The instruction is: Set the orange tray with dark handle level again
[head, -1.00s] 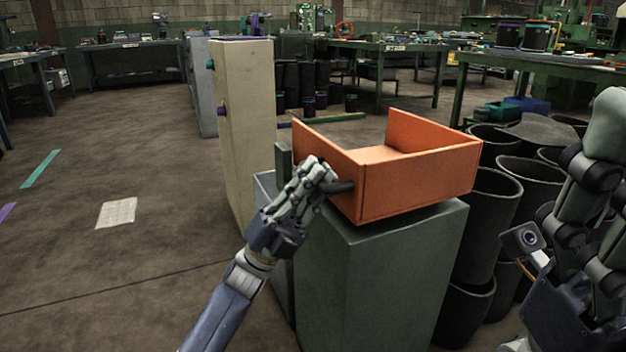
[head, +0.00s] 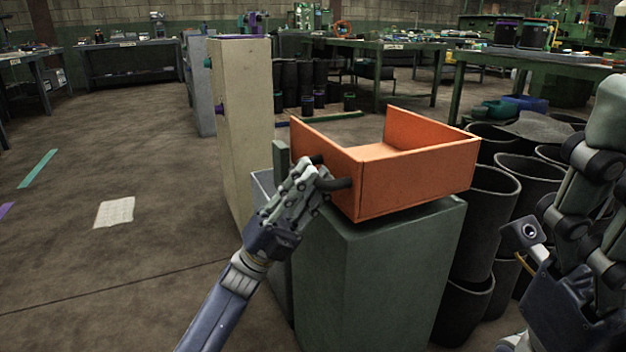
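The orange tray (head: 418,177) sits on top of a green-grey cabinet (head: 378,285), with a dark gap between its underside and the cabinet top. It looks slightly tilted, but the amount is hard to judge. Its dark handle (head: 343,184) is on the left wall; both ends show and the middle is hidden by my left gripper. My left gripper (head: 318,178) is at the handle, its fingers overlapping the bar. I cannot see whether they are closed around it. My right arm is at the right edge; its gripper is not clearly visible.
Tall black bins (head: 493,200) stand close to the cabinet's right. A tall beige cabinet (head: 245,120) stands behind to the left. The floor (head: 150,260) at left is mostly open, with a white sheet (head: 114,212) lying on it.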

